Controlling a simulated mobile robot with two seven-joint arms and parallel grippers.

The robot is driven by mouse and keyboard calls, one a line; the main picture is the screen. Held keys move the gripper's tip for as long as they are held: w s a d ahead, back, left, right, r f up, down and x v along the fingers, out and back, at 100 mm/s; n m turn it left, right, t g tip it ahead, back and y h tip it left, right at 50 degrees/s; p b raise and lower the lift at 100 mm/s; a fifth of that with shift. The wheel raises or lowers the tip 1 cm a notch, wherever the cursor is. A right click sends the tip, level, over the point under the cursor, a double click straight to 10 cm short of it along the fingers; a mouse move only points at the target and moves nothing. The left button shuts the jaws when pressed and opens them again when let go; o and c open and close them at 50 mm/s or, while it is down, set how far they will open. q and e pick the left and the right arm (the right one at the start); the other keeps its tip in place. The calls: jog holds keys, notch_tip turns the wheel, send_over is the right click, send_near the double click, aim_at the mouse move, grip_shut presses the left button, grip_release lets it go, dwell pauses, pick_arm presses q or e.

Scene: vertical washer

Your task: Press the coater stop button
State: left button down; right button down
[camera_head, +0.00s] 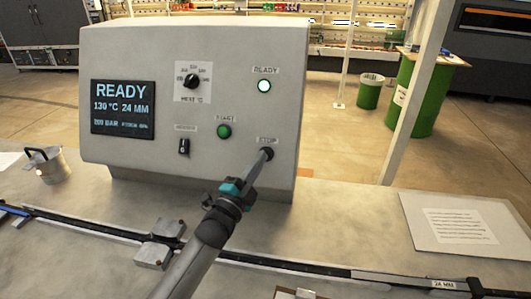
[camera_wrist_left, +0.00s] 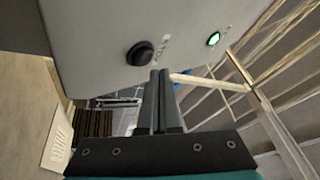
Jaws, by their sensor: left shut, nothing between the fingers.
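The grey control panel (camera_head: 140,60) stands on the table, its screen reading READY. The black, round stop button (camera_head: 267,153) is at its lower right under the STOP label. It also shows whole in the left wrist view (camera_wrist_left: 139,53). My left gripper (camera_head: 262,160) is shut and empty, its fingers pointing at the panel close to the button. In the left wrist view its fingertips (camera_wrist_left: 160,74) appear just to the right of and below the button. I cannot tell whether they touch it. My right gripper is not in view.
The green start button (camera_head: 224,132) is left of the stop button, and the lit READY lamp (camera_head: 264,86) is above. A metal pitcher (camera_head: 47,165) stands left of the panel. A sheet of paper (camera_head: 460,225) lies on the table at right.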

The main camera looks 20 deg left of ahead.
pick_arm(q)
jog(key=s+p, duration=0.1)
jog(key=s+r+p, duration=0.1)
jog(key=s+d+r+p, duration=0.1)
jog(key=shift+s, duration=0.4)
dwell(0.6)
